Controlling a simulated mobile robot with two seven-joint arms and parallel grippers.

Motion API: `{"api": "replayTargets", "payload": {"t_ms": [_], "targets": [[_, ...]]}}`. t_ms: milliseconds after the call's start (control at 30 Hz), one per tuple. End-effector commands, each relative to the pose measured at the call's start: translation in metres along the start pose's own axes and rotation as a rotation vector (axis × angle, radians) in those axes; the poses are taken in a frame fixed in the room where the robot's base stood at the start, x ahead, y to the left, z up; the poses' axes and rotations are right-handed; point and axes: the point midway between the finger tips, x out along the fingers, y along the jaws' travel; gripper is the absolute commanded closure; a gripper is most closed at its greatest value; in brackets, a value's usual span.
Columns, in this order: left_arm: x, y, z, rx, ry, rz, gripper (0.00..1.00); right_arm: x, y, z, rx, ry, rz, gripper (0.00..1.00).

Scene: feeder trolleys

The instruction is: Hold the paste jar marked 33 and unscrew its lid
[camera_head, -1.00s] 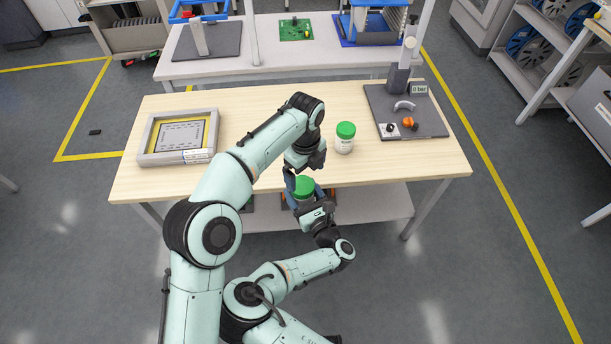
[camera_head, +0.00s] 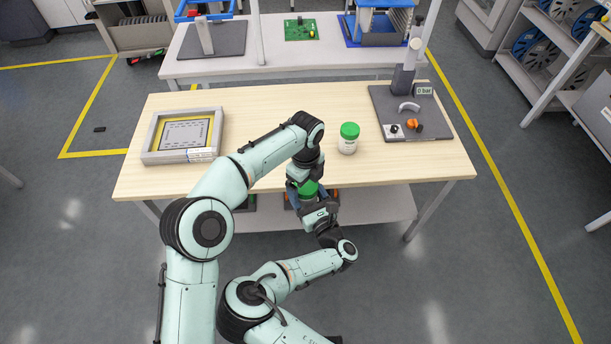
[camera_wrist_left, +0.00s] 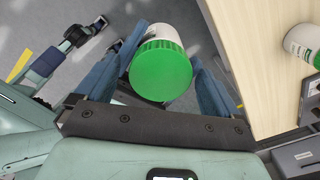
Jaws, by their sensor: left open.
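A white jar with a green lid (camera_head: 308,190) is held in the air just off the table's front edge. In the left wrist view its lid (camera_wrist_left: 160,71) faces the camera. My right gripper (camera_head: 313,207) is shut on this jar from below, its fingers mostly hidden. My left gripper (camera_head: 303,183) is above the jar, pointing down and open. Its two blue fingers (camera_wrist_left: 155,88) stand on either side of the lid, with gaps visible. A second white jar with a green lid (camera_head: 348,138) stands upright on the table. I cannot read a number on either jar.
The wooden table (camera_head: 265,105) bears a grey framed tray (camera_head: 150,157) at left and a dark plate (camera_head: 440,131) with a stand and small parts at right. A lower shelf (camera_head: 375,204) is under it. The table's middle is clear behind my left gripper.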

Motion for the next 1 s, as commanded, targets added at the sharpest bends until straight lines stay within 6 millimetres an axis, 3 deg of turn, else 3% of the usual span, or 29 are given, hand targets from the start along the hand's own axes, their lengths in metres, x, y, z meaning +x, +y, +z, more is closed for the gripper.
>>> {"api": "replayTargets", "payload": {"t_ms": [267, 433, 467, 733, 1000], "targets": [[0.0017, 0.0001, 0.0, 0.0, 0.0, 0.0, 0.04, 0.0003, 0.0, 0.0011, 0.0, -0.003, 0.0, 1.0], [0.0015, 0.0002, 0.0001, 0.0, 0.0, 0.001, 0.6, 0.0002, -0.0001, 0.001, 0.0, -0.002, 0.0, 1.0], [0.0015, 0.0003, 0.0001, 0.0, 0.0, 0.001, 0.63, 0.0002, -0.0002, 0.001, 0.0, -0.002, 0.0, 1.0], [0.0012, 0.0007, 0.0003, -0.095, -0.002, 0.003, 0.63, 0.0002, -0.0007, 0.0009, 0.0, -0.002, -0.002, 1.0], [0.0004, 0.0007, -0.0009, -0.701, -0.002, 0.003, 0.63, 0.0001, -0.0011, 0.0008, 0.0, -0.002, -0.003, 1.0]]}}
